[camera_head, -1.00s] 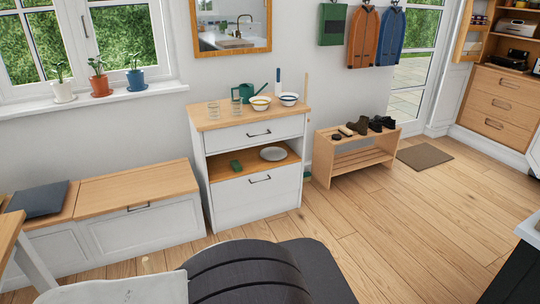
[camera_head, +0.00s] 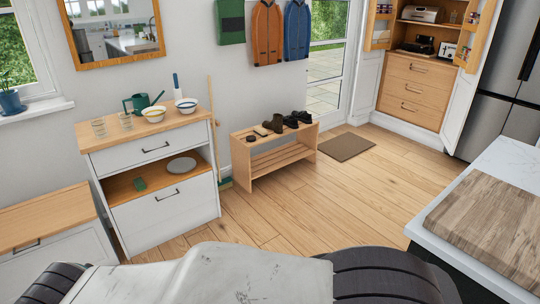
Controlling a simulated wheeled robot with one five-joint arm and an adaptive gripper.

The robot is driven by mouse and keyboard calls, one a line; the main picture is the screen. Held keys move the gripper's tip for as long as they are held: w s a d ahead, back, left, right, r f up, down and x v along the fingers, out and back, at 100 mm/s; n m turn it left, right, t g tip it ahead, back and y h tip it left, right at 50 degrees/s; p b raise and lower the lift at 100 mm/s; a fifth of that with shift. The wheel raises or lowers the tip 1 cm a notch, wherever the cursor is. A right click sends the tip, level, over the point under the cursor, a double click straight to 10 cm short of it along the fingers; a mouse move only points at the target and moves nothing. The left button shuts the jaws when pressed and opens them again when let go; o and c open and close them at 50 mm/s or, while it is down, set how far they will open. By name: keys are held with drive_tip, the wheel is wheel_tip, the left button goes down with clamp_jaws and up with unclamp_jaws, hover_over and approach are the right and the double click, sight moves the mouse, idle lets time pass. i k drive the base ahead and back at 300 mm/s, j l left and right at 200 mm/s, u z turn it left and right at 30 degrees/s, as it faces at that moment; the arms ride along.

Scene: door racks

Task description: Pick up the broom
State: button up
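The broom (camera_head: 215,135) stands upright against the wall, in the gap between the white cabinet (camera_head: 160,180) and the wooden shoe bench (camera_head: 262,166). Its thin light wooden handle rises above the cabinet top. Its green head (camera_head: 225,184) is on the floor, partly hidden by the cabinet's side. White and dark grey parts of my own body fill the bottom of the picture. My gripper is not in view, and nothing visible touches the broom.
Bowls, glasses and a green watering can (camera_head: 137,104) stand on the cabinet. Shoes sit on the bench. A doormat (camera_head: 346,147) lies at its right. The wooden floor (camera_head: 290,205) before the bench is clear. A counter (camera_head: 500,200) stands at the right edge.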

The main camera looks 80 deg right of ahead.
sight(224, 183)
drive_tip(key=l+z, duration=0.3)
drive_tip(key=l, duration=0.2)
drive_tip(key=i+l+z, duration=0.15)
drive_tip(key=l+z, duration=0.2)
drive_tip(key=l, duration=0.15)
drive_tip(key=i+l+z, duration=0.15)
drive_tip(key=l+z, duration=0.15)
drive_tip(key=l, duration=0.2)
drive_tip(key=i+l+z, duration=0.2)
drive_tip(key=l+z, duration=0.15)
drive_tip(key=i+l+z, duration=0.3)
drive_tip(key=l, duration=0.15)
drive_tip(key=i+l+z, duration=0.3)
drive_tip(key=u, duration=3.25)
drive_tip(key=z, duration=3.25)
drive_tip(key=k+l, duration=0.05)
